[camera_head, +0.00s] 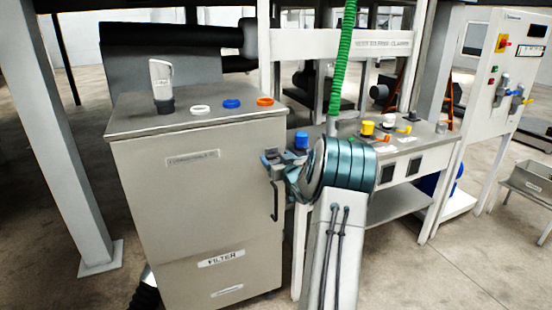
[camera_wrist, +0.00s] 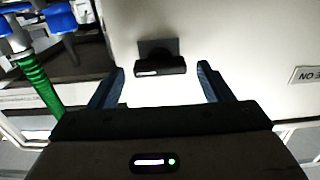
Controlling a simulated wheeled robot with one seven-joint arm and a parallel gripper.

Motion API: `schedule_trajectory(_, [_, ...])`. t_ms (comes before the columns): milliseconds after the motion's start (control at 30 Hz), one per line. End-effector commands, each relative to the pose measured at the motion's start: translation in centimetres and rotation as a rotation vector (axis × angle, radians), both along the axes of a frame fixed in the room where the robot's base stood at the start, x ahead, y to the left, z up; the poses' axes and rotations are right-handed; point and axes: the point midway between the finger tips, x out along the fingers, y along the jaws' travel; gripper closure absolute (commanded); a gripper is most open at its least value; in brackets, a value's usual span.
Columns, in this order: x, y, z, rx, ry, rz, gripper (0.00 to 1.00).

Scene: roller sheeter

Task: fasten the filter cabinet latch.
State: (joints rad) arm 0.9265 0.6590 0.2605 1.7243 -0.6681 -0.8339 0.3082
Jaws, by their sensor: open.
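The filter cabinet (camera_head: 180,200) is a grey metal box with a FILTER label, left of centre in the head view. In the wrist view, the latch (camera_wrist: 160,62) is a small black piece on a dark plate on the pale cabinet side (camera_wrist: 235,35). My gripper (camera_wrist: 161,70) is open, with one blue-grey finger on each side of the latch. No contact with the latch shows. In the head view my gripper (camera_head: 272,160) is at the cabinet's upper right edge, and the latch is hard to make out behind it.
A dark vertical handle (camera_head: 275,201) is on the cabinet just below my gripper. A green coiled hose (camera_head: 345,50) hangs beside my arm. A bench (camera_head: 410,145) with coloured knobs stands to the right.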

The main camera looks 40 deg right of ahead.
Motion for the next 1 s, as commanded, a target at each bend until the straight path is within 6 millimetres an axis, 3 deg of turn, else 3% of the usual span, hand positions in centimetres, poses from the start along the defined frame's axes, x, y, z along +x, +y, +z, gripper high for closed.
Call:
schedule_trajectory(400, [0.85,-0.19,0.02,0.001,0.0,0.0,0.27])
schedule_trajectory(433, [0.84,-0.19,0.01,0.001,0.0,0.0,0.3])
schedule_trajectory(600, [0.83,-0.2,0.01,0.001,0.0,0.0,0.72])
schedule_trajectory(1000, [0.87,-0.1,-0.31,-0.057,0.014,0.0,0.72])
